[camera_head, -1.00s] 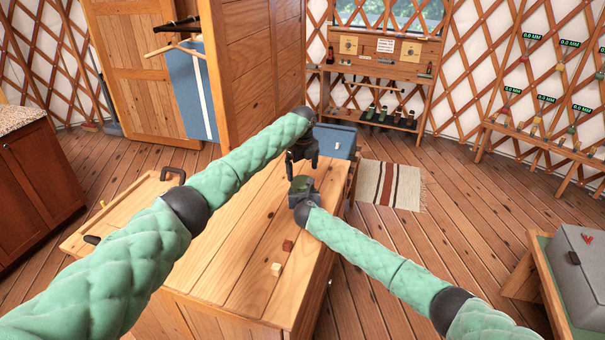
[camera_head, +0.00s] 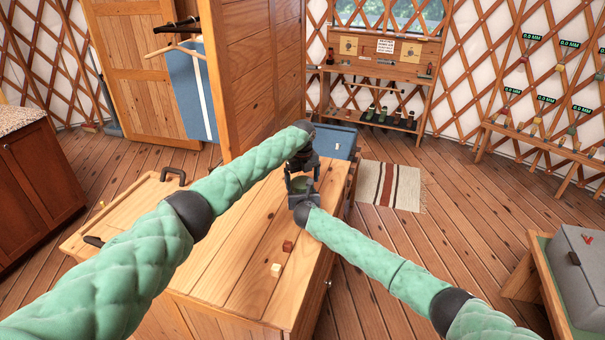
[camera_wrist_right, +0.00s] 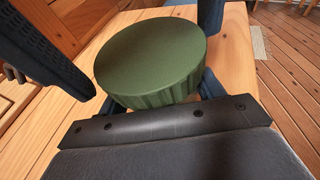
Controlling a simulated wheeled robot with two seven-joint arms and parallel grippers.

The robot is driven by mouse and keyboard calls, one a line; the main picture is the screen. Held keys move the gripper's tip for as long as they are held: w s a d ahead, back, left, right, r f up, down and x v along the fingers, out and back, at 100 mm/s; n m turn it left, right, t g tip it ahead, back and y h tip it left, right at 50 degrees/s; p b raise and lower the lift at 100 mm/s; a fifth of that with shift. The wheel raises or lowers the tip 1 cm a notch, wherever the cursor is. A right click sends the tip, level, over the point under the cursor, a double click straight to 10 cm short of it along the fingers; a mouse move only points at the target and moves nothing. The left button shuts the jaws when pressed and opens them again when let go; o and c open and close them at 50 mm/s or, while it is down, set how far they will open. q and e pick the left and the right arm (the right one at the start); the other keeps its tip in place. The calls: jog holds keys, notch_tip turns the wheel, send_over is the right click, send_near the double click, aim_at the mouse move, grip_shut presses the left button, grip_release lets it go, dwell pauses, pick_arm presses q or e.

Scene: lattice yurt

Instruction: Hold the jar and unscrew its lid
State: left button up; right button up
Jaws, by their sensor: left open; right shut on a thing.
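The jar's round green lid (camera_wrist_right: 150,62), with a ribbed side, fills the middle of the right wrist view. The lid hides most of the jar body below it. My right gripper (camera_head: 302,190) is shut on the jar under the lid, above the wooden counter. In the head view the jar is small and mostly covered by the grippers. My left gripper (camera_head: 302,170) points down from above, open. Its dark fingers show on either side of the lid in the right wrist view, with a visible gap on the left side.
The wooden counter (camera_head: 225,250) holds a red-brown cube (camera_head: 287,246) and a pale cube (camera_head: 276,269) near its front right. A blue box (camera_head: 335,141) stands beyond the grippers. A grey case (camera_head: 585,262) is at far right.

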pick_arm(q)
jog(key=shift+f, duration=0.25)
jog(key=c, duration=1)
jog(key=shift+d+n, duration=0.1)
jog(key=shift+n, duration=1.6)
pick_arm(e)
jog(key=shift+a, duration=0.1)
pick_arm(q)
jog(key=o, duration=0.9)
jog(key=shift+o, duration=1)
jog(key=shift+r, duration=0.1)
